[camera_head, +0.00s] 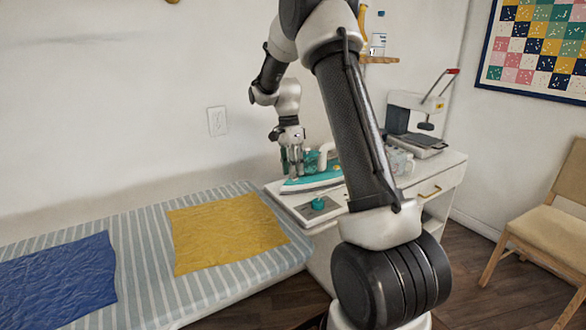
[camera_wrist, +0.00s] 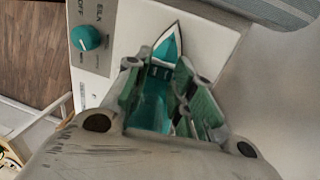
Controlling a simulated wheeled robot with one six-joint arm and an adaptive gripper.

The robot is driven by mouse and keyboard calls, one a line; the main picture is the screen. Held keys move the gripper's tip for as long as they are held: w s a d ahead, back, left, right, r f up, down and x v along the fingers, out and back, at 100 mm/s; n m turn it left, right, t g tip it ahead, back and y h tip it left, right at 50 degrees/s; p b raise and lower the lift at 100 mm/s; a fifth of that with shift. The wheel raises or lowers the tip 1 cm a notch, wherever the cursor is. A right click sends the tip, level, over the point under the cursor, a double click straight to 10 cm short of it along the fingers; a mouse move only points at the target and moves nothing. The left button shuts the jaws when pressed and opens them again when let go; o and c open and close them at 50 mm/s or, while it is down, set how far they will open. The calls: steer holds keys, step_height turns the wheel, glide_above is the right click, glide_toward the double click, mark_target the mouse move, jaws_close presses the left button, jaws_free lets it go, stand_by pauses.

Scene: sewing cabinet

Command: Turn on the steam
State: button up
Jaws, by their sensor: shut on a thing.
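The teal and white iron (camera_head: 322,180) stands on the white cabinet top. In the wrist view the iron (camera_wrist: 165,48) points its tip away from me, and its teal body lies between my fingers. My gripper (camera_head: 291,172) points down at the iron's left part and is shut on it. The gripper (camera_wrist: 168,82) also fills the lower middle of the wrist view, hiding much of the iron. A teal knob (camera_wrist: 86,37) sits on a panel (camera_wrist: 97,60) beside the iron, with "OFF" printed near it. The knob (camera_head: 318,204) shows in the head view, apart from my gripper.
A striped ironing surface (camera_head: 150,225) with yellow cloth (camera_head: 225,232) and blue cloth (camera_head: 60,280) lies to the left. A white press-like machine (camera_head: 412,118) stands at the cabinet's back right. A chair (camera_head: 550,225) is at far right. My arm hides part of the cabinet.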

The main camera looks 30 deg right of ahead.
steer(key=o, duration=1)
steer(key=shift+r, duration=0.1)
steer(key=r, duration=0.4)
steer(key=w+r, duration=0.1)
steer(key=r, duration=0.6)
steer(key=shift+w+r, duration=0.35)
steer(key=shift+w, duration=0.05)
